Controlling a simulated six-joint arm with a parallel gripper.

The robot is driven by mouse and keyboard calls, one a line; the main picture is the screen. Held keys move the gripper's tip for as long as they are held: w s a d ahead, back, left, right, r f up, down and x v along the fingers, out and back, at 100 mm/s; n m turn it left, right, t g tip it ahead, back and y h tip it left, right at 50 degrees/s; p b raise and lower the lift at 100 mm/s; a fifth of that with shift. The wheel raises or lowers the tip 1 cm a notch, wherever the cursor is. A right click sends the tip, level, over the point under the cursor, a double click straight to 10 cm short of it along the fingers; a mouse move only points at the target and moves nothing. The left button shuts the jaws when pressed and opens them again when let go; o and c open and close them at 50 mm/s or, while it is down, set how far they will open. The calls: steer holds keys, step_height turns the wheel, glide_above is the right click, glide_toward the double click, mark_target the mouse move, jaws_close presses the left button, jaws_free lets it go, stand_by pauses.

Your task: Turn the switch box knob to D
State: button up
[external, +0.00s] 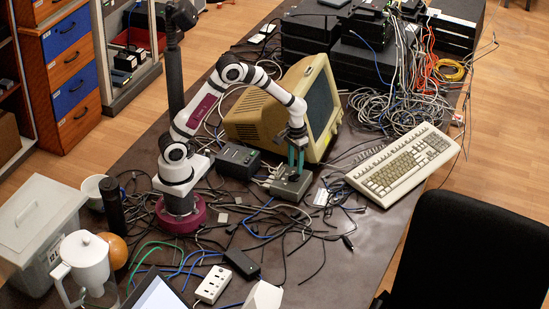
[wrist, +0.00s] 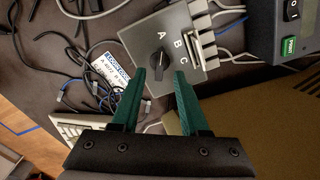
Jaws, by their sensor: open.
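The switch box (wrist: 141,35) is a grey box with a black knob (wrist: 158,61) on its top face. The letters A, B and C show around the knob; D is not visible, and the right finger covers part of that face. I cannot tell for sure which letter the knob points to. My gripper (wrist: 160,74) has green fingers, open, with the tips on either side of the knob and apart from it in the picture. In the external view my gripper (external: 296,165) points down just over the switch box (external: 291,189), which stands on the table.
Grey connectors and cables (wrist: 202,28) plug into the box's side. A beige monitor (external: 265,115) stands close behind the box. A keyboard (external: 403,166) lies to the right. A dark power unit (external: 238,160) sits to the left. Loose cables spread over the table in front.

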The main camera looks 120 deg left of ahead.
mark_target(294, 176)
steer(key=shift+f, duration=1.45)
jaws_close()
